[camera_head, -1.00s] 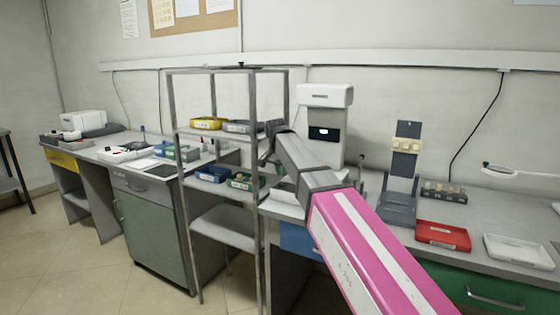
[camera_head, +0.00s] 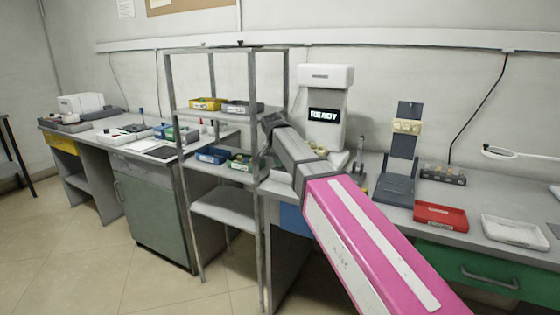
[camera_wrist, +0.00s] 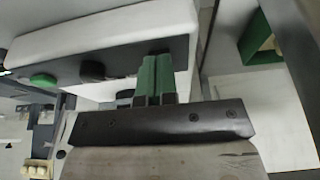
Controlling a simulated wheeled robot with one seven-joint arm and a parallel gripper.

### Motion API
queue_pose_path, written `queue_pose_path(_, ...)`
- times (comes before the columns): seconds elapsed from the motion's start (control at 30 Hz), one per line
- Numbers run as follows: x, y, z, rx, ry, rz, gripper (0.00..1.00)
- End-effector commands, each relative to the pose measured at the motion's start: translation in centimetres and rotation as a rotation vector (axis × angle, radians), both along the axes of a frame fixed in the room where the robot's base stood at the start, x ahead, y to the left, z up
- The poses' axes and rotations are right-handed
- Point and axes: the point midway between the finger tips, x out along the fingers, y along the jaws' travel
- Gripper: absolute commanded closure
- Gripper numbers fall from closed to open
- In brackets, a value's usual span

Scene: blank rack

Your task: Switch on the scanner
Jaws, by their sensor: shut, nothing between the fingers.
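The scanner (camera_head: 326,78) is a tall white and grey device on the bench behind my arm. Its dark display (camera_head: 324,115) reads READY. My arm covers the lower left of the scanner in the head view. In the wrist view a white body with a dark panel (camera_wrist: 118,63) is close in front of my gripper. The panel carries a green button (camera_wrist: 43,81) and a black knob (camera_wrist: 92,70). My gripper (camera_wrist: 158,58) has its green-padded fingers together and empty, their tips at the panel's edge, right of the button. Whether they touch it I cannot tell.
A metal shelf rack (camera_head: 255,75) with yellow, blue and green bins stands left of my arm. Right of the scanner are a grey stand (camera_head: 397,188), a red tray (camera_head: 440,214) and a white tray (camera_head: 514,231). Floor at the left is open.

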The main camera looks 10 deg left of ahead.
Motion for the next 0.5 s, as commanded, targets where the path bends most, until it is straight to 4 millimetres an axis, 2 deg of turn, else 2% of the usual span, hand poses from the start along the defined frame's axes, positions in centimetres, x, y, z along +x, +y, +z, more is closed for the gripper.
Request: queue_pose_path(0.5, 1.3, -0.4, 0.4, 0.001, 0.001, -0.001, 1.00)
